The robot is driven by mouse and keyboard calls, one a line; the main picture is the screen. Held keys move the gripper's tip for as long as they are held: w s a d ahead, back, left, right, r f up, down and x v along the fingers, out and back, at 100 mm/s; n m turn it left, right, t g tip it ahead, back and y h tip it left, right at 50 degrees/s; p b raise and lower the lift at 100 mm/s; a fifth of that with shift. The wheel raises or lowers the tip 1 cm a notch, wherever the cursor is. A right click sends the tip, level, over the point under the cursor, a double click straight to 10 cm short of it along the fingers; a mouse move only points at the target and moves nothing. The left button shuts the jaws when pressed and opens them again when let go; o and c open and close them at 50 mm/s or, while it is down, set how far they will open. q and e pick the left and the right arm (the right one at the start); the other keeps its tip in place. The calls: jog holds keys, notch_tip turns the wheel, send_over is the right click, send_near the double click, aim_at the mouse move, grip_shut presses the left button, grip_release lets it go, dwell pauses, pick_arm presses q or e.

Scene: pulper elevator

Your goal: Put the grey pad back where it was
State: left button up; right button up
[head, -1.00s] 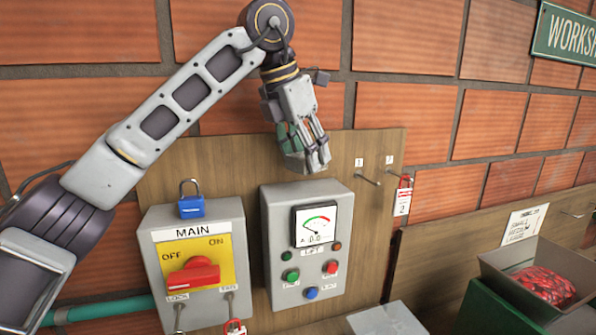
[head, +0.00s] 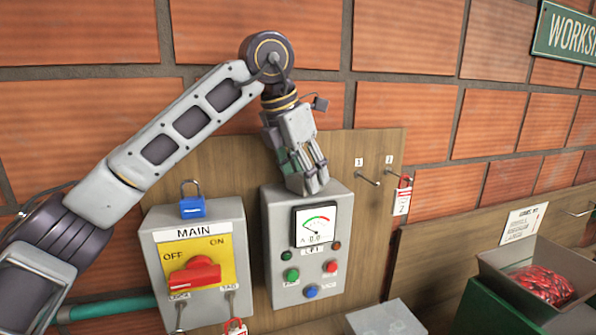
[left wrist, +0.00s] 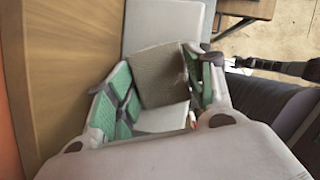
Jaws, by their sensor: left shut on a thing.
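My left gripper (head: 307,176) is at the top of the grey LIFT control box (head: 280,240) in the head view, fingers pointing down. In the left wrist view its green-padded fingers stand on both sides of a brownish-grey, rough-faced pad (left wrist: 160,78), and the gripper is shut on it. In the head view the fingers largely hide the pad. Whether the pad touches the box top, I cannot tell. My right gripper is not in view.
The MAIN switch box (head: 158,275) stands left of the LIFT box, with a blue padlock (head: 191,206) on top. Two hooks (head: 368,178) to the right stick out from the wooden board (head: 345,150); one holds a red tag padlock (head: 403,196). A bin (head: 500,265) is lower right.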

pick_arm(q)
jog(key=shift+f, duration=0.15)
jog(key=o, duration=0.6)
dwell(0.3)
jog(key=shift+r, duration=0.35)
jog(key=shift+b+v, duration=0.85)
jog(key=shift+v, duration=4.95)
jog(key=shift+s, duration=0.1)
